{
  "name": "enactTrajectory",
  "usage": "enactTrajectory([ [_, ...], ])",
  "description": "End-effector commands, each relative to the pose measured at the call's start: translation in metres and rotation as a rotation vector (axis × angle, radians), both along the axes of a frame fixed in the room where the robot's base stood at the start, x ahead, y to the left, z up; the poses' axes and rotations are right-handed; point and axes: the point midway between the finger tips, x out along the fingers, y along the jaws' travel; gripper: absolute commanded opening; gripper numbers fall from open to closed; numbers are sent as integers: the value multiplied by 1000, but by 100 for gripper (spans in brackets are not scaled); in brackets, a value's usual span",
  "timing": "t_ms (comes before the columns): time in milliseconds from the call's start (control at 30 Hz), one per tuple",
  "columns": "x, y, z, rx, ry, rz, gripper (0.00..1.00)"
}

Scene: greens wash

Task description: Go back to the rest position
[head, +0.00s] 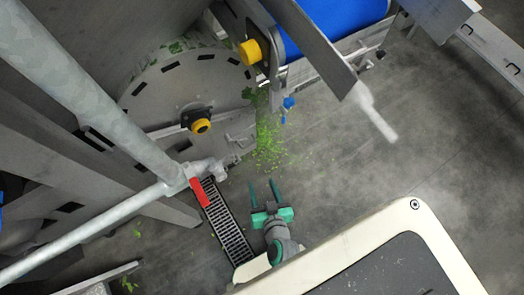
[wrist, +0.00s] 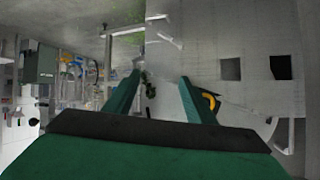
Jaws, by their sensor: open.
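My gripper (head: 264,191) has green fingers that stand apart, with nothing between them. In the head view it is low in the middle, over the grey floor, just right of a drain grate and in front of a patch of scattered green leaves (head: 267,140). In the wrist view the two green fingers (wrist: 160,95) also stand apart, with blurred grey machinery beyond them. Part of my arm shows behind the gripper, at the edge of my pale base.
A grey drum (head: 165,95) with slots stands at the upper left. A blue belt (head: 335,22) is at the top. The drain grate (head: 229,225) lies in the floor. The floor (head: 430,150) at right is clear.

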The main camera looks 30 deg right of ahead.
Motion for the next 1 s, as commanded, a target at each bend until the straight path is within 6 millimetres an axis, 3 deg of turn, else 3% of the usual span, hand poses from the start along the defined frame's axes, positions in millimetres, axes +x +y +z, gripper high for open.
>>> enactTrajectory([
  [367, -2, 1, 0, -3, 2, -1, 50],
  [567, -27, 26, 18, -52, -8, 18, 50],
  [800, -68, 71, 85, -141, -116, 111, 50],
  [1000, -90, 103, 138, -165, -221, 215, 50],
])
